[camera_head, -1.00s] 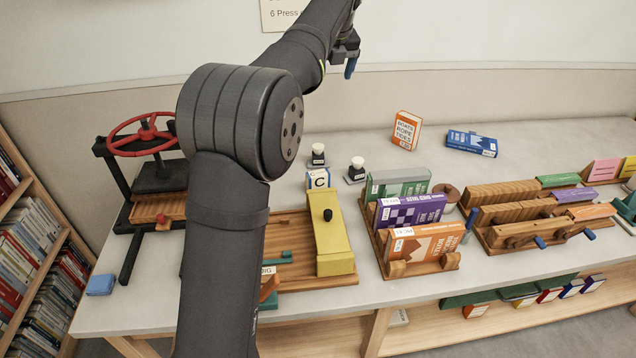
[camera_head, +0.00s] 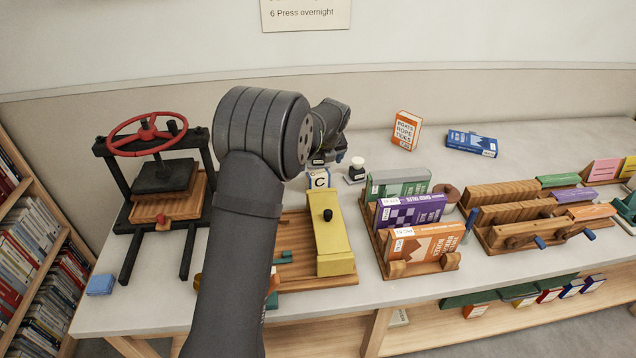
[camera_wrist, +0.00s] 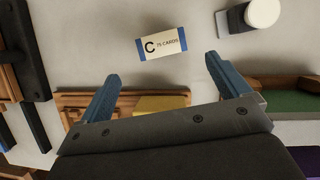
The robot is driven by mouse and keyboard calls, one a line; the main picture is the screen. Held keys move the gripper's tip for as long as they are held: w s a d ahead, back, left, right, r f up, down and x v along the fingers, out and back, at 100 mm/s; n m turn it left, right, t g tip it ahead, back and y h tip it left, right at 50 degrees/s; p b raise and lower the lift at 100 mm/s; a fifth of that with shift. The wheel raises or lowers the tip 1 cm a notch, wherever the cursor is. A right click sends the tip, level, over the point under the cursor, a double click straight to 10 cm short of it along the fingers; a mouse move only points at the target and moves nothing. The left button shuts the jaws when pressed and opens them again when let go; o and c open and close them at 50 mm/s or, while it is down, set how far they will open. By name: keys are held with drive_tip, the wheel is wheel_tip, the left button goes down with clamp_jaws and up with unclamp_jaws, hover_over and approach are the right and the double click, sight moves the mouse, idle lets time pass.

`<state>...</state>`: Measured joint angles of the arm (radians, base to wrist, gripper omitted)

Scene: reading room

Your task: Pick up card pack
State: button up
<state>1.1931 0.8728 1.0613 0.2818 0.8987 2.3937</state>
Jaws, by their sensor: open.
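The card pack (camera_head: 318,178) is a small white box with blue ends and a large black C. It stands on the table behind the yellow lever block.
A yellow block (camera_head: 333,250) on a wooden board stands in front of the pack. A white-capped jar (camera_head: 356,168) is close on the right. A press with a red wheel (camera_head: 147,135) stands left; book racks (camera_head: 440,262) stand right.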

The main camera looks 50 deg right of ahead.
sight(319, 174)
drive_tip(key=x, duration=0.5)
drive_tip(key=shift+x, duration=2.75)
drive_tip(key=shift+s+d, duration=0.1)
drive_tip(key=shift+d, duration=0.05)
drive_tip(key=shift+c, duration=0.2)
drive_tip(key=c, duration=1.1)
